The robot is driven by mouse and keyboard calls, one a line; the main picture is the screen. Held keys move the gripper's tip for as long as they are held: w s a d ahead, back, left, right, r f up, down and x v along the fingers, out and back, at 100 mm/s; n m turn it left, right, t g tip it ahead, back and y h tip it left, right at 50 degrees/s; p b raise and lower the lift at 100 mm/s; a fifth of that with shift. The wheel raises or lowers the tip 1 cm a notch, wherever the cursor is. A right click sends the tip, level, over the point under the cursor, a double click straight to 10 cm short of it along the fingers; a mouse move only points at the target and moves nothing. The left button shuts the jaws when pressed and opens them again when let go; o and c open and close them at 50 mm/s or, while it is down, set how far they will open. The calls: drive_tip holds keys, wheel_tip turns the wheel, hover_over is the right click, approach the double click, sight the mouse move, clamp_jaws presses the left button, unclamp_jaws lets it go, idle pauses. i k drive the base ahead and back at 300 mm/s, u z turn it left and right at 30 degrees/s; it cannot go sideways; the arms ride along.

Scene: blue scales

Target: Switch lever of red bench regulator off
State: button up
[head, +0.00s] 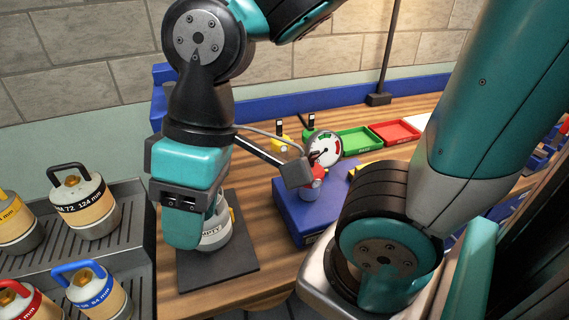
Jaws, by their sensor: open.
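The red bench regulator (317,174) stands on a blue box (300,212) on the wooden bench. Its round white gauge (324,148) faces me. Its lever cannot be made out clearly; the gripper end covers part of that area. My gripper (296,173) reaches in from the left, with a grey fingertip block right beside the regulator's left side. I cannot tell whether it touches. The jaws look open with nothing held, though the second finger is largely hidden.
A canister (216,234) stands on a dark plate (243,272) below my wrist. Yellow (281,143) and green (309,126) fittings stand behind. A green tray (358,141) and red tray (395,131) lie at the back. Several canisters fill a rack (133,218) at left.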

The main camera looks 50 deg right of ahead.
sight(314, 155)
drive_tip(key=u, duration=0.55)
drive_tip(key=k, duration=0.65)
drive_tip(key=z, duration=1.2)
drive_tip(key=i, duration=0.5)
